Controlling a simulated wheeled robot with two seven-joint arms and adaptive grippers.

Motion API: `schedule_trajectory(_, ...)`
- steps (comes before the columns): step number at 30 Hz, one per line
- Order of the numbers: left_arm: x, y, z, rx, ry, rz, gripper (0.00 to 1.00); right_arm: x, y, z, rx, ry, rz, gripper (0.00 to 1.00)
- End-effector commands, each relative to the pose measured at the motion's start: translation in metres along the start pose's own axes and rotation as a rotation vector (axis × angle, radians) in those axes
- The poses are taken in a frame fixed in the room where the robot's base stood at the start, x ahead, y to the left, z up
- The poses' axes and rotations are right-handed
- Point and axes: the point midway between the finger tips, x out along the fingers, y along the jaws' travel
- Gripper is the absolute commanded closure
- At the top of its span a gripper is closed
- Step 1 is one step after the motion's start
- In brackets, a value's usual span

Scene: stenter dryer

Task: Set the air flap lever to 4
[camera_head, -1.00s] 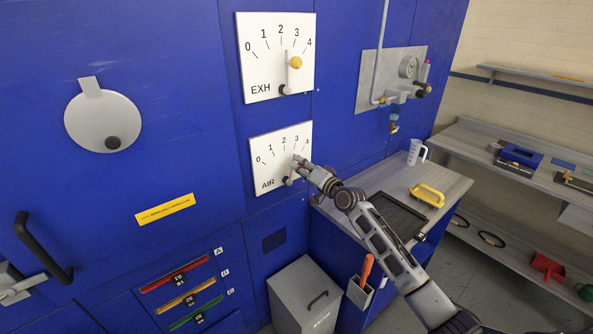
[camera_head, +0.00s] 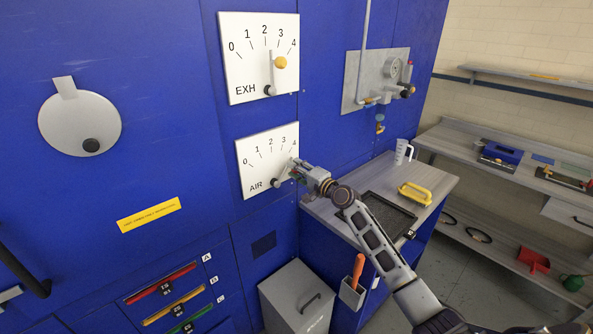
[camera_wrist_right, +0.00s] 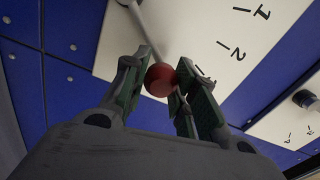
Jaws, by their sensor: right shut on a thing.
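The AIR dial plate (camera_head: 251,150) is white with numbers 0 to 4, low on the blue machine front. Its lever pivots at the plate's lower right and leans up and right, toward the 4 side; the exact reading is hidden by my gripper. My right gripper (camera_head: 293,168) is at the lever's end. In the wrist view, the lever rod (camera_wrist_right: 148,28) ends in a red knob (camera_wrist_right: 160,80), and my right gripper (camera_wrist_right: 160,84) is shut on it, one finger on each side. My left gripper is not in view.
The EXH dial (camera_head: 245,50), with a yellow-knobbed lever, is above. A valve panel (camera_head: 372,85) is to the right. Below it, a workbench (camera_head: 440,182) holds a yellow-handled tool (camera_head: 415,193), a jug (camera_head: 402,151) and a dark tray (camera_head: 385,215). A grey bin (camera_head: 290,290) stands below.

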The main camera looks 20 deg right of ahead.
Motion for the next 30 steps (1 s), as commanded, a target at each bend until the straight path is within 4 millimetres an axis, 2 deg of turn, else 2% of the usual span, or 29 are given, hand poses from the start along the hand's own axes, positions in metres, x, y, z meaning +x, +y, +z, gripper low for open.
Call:
schedule_trajectory(5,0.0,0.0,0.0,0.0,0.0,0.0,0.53,0.0,0.0,-0.002,0.001,0.003,0.0,1.0)
schedule_trajectory(6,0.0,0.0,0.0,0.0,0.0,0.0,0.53,0.0,0.0,-0.002,0.001,0.003,0.0,0.69)
schedule_trajectory(11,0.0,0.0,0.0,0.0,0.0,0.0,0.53,0.0,0.001,-0.001,0.0,0.002,0.001,0.5)
schedule_trajectory(23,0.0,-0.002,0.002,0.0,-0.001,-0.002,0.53,-0.001,0.001,0.0,0.0,0.001,0.001,0.5)
schedule_trajectory(30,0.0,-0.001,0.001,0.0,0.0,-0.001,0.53,-0.011,0.001,0.0,0.0,0.0,0.001,0.5)
